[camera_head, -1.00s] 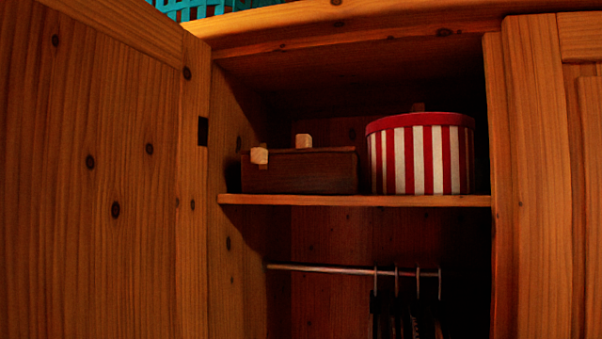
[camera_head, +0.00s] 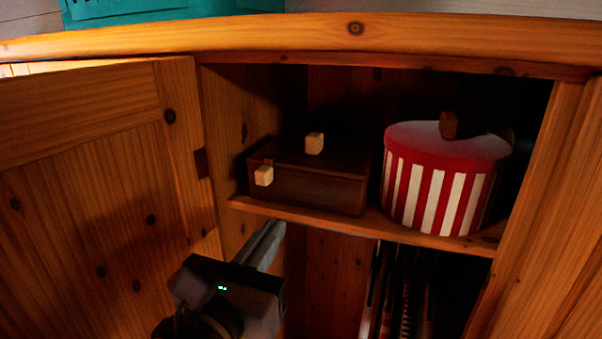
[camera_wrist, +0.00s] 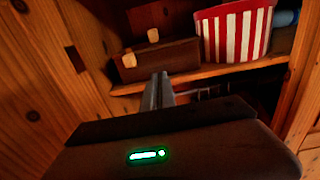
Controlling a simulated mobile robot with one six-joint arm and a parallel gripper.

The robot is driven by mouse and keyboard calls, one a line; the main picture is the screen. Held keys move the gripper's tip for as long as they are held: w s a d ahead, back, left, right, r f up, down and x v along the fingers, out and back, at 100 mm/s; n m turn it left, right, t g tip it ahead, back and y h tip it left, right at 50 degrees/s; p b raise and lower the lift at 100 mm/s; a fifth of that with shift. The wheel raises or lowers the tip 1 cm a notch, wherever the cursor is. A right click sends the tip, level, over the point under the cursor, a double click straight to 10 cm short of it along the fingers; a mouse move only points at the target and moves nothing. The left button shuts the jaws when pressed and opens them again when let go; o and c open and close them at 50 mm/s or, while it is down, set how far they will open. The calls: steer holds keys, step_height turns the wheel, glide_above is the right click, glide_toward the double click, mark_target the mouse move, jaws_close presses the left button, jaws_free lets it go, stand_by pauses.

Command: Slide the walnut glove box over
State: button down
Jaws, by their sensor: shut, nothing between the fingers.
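The walnut glove box (camera_head: 310,188) is a dark brown box on the left part of the cupboard shelf, with a pale block knob on its front and another on its lid. It also shows in the wrist view (camera_wrist: 172,62). My gripper (camera_head: 276,230) is shut and empty, its fingers pointing toward the shelf from below and in front of the box. In the wrist view the fingertips (camera_wrist: 160,76) appear just under the box's front, overlapping the shelf edge in the picture. I cannot tell the exact gap. The box's back is hidden.
A red and white striped round box (camera_head: 440,185) with a dark knob stands right of the glove box, with a narrow gap between. The shelf (camera_head: 350,226) has a front edge. An open door (camera_head: 90,190) stands at left; hanging clothes (camera_head: 405,290) are below.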

mark_target(307, 185)
steer(key=p+x, duration=0.1)
steer(key=x, duration=1.1)
steer(key=shift+w+f, duration=0.1)
steer(key=shift+w, duration=0.1)
steer(key=b+x, duration=0.1)
steer(key=x, duration=0.4)
steer(key=b+x, duration=0.2)
steer(key=x, duration=0.4)
steer(key=shift+w+f, duration=0.2)
steer(key=shift+f, duration=0.05)
steer(key=shift+w+d+r, duration=0.15)
steer(key=shift+w, duration=0.2)
steer(key=shift+b, duration=0.3)
